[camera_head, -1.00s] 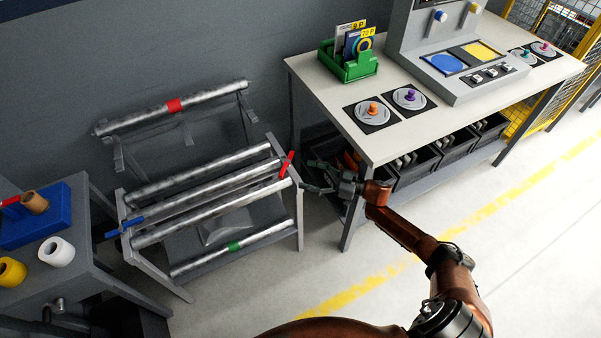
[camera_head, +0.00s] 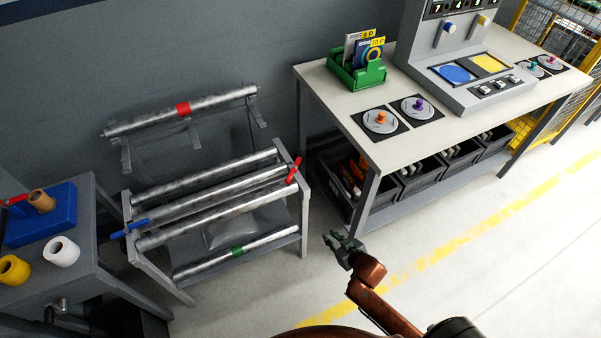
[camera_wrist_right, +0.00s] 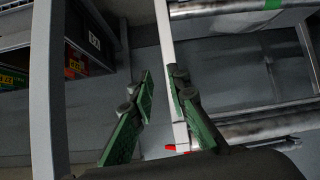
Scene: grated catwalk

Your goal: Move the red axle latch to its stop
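The red axle latch (camera_head: 293,169) sits at the upper right end of the roller rack (camera_head: 303,215), tilted with its top leaning right. In the wrist view a red piece (camera_wrist_right: 272,143) shows low beside the rack frame, partly hidden by my gripper. My right gripper (camera_head: 343,240) is below and to the right of the latch in the head view, apart from it. My left gripper is not in view.
A blue latch (camera_head: 130,229) is at the rack's left end. A workbench (camera_head: 335,90) with dark bins (camera_head: 420,178) below stands right of the rack. A grey table (camera_head: 85,245) with a blue block stands left. Open floor (camera_head: 440,225) lies in front of the workbench.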

